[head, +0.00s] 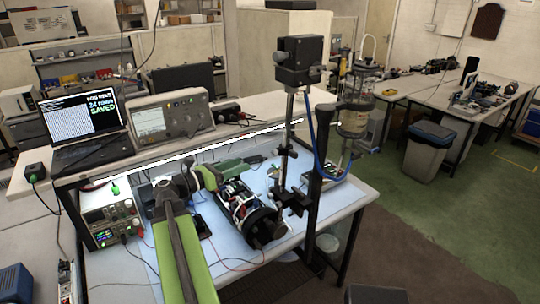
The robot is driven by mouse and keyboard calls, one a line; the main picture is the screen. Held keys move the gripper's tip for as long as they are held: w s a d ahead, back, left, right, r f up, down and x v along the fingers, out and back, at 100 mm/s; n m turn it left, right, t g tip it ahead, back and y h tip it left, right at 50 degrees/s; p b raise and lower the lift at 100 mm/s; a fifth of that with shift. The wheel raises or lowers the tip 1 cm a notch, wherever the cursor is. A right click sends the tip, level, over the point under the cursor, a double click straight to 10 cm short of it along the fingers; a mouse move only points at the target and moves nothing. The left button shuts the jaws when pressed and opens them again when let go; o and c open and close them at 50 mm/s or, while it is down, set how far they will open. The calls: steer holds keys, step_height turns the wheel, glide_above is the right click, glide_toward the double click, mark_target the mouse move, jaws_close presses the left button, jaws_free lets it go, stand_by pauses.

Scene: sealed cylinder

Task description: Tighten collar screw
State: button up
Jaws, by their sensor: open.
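In the head view my green arm reaches up from the bottom edge and bends right over the bench. My gripper (257,160) is at its far end, open, small and partly unclear, with nothing visible between the fingers. It is left of the upright metal stand (288,135), which carries a black boxy head (301,60) and dark clamps or collars (287,150) on its post. The collar screw is too small to make out. Below my gripper lies a cylinder assembly (238,197) with exposed electronics and a black round end (262,226).
A laptop (88,115) and a grey instrument (163,118) stand on the shelf behind. A power supply (112,222) is at the left. A blue cable (318,150) hangs right of the stand. A bin (428,150) and open green floor are at the right.

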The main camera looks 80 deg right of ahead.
mark_target(272, 153)
steer(key=x, duration=1.3)
steer(key=shift+s+d+f, duration=0.1)
steer(key=shift+s+d, duration=0.1)
